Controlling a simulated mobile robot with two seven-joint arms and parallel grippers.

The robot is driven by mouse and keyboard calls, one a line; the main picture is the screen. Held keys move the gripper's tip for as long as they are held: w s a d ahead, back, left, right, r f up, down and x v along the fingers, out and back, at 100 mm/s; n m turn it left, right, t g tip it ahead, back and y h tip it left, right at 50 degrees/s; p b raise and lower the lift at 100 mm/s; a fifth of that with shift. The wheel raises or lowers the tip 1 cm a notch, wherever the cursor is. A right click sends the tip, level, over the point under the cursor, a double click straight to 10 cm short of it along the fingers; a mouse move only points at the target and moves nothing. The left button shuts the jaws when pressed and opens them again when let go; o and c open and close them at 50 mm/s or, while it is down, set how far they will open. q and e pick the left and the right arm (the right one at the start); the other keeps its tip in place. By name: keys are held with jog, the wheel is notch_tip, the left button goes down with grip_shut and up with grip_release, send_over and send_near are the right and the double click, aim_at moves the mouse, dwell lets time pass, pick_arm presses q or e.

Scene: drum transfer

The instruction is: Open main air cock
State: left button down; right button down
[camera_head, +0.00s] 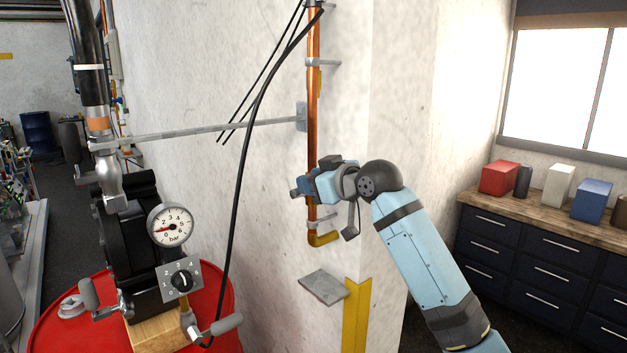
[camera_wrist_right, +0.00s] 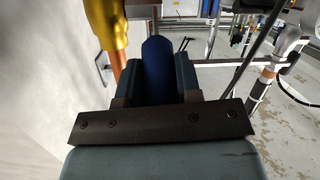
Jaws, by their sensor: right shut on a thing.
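The copper air pipe (camera_head: 313,125) runs down the wall corner in the head view and ends in a yellow elbow (camera_head: 323,239). The main air cock is on this pipe, mostly hidden behind my right gripper (camera_head: 304,187). In the right wrist view the cock's blue handle (camera_wrist_right: 157,58) lies between the two fingers of the right gripper (camera_wrist_right: 158,80), which is shut on it. A yellow pipe part (camera_wrist_right: 106,25) shows just left of the handle there. How far the cock is turned cannot be told. My left gripper is in neither view.
A pump with a pressure gauge (camera_head: 170,225) and a numbered dial (camera_head: 181,279) stands over a red drum (camera_head: 50,318) at the left. The gauge needle is near zero. A black hose (camera_head: 240,180) hangs left of the pipe. A drawer bench (camera_head: 540,262) stands at the right.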

jog(key=c, duration=0.8)
grip_release()
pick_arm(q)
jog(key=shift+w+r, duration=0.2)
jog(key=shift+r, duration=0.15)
pick_arm(e)
jog(key=shift+s+d, duration=0.15)
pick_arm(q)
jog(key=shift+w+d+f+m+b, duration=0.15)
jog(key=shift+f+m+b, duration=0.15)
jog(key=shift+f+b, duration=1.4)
pick_arm(e)
jog(key=v, duration=1.3)
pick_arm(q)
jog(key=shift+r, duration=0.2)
pick_arm(e)
jog(key=shift+s+d, duration=0.15)
jog(key=shift+c, duration=0.2)
